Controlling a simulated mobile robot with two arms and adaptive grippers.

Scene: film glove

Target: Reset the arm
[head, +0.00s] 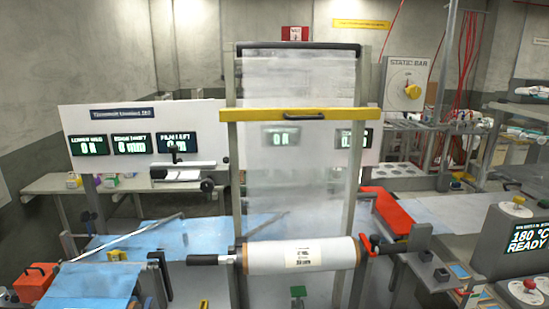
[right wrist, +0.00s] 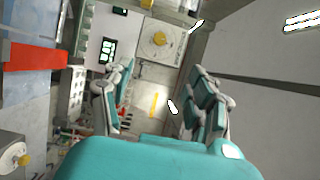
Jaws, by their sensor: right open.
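My right gripper (right wrist: 161,72) is open in the right wrist view. Its two grey and teal fingers stand apart with nothing between them. Part of the same gripper shows at the right edge of the head view (head: 523,108), raised above the bench and beside the control box. My left gripper is outside the head view.
A tall film frame with a yellow bar (head: 305,115) and a white roll (head: 300,256) fills the middle. A static bar panel (head: 405,85) stands behind it on the right. A control box (head: 505,235) reads 180 °C READY. Blue mats (head: 165,238) cover the left bench.

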